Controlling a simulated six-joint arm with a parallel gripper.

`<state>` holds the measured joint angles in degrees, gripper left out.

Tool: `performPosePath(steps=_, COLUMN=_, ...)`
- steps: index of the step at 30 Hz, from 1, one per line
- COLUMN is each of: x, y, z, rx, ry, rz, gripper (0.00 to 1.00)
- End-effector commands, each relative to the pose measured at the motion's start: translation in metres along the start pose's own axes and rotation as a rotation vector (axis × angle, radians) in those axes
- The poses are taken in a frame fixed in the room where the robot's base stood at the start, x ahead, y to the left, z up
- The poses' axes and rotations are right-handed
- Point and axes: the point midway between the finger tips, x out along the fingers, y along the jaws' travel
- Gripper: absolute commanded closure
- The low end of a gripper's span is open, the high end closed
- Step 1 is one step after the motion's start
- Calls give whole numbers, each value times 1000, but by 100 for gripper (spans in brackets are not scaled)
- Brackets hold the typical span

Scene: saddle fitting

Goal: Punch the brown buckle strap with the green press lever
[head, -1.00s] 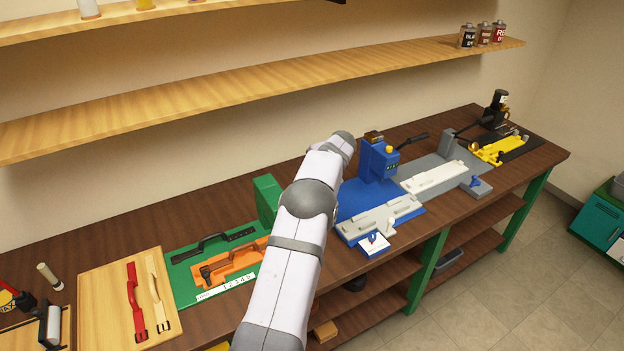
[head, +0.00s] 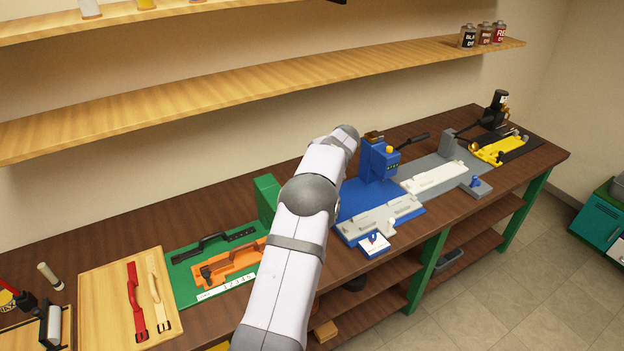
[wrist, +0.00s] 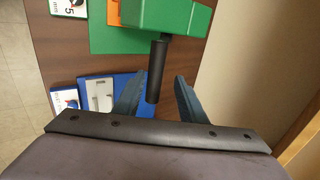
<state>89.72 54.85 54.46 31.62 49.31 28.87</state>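The green press (head: 267,198) stands at the back of the green mat, partly hidden by my arm. In the wrist view its green body (wrist: 170,14) is at the top, and its black lever handle (wrist: 157,70) reaches down toward the space between my fingers. My gripper (wrist: 158,85) is open, one finger on each side of the handle's end. I cannot tell whether either finger touches it. A dark strap (head: 214,241) lies on the green mat, behind the orange holder (head: 232,265). A small dark piece (head: 207,272) shows at the holder's left end. My gripper is hidden in the head view.
A wooden board (head: 108,290) with a red strap (head: 133,295) and a cream strap (head: 155,290) lies left of the green mat (head: 184,290). A blue press (head: 378,160) stands to the right. A shelf (head: 240,85) runs along the wall above the bench.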

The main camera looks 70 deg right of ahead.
Motion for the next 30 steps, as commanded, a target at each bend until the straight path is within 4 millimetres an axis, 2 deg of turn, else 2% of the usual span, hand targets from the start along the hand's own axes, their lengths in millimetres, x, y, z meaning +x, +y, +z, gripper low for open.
performPosePath(steps=15, x=-36, y=0, z=0, rx=0, ry=1, rz=0, gripper=62)
performPosePath(steps=30, x=-39, y=1, z=0, rx=0, ry=0, rz=1, gripper=62)
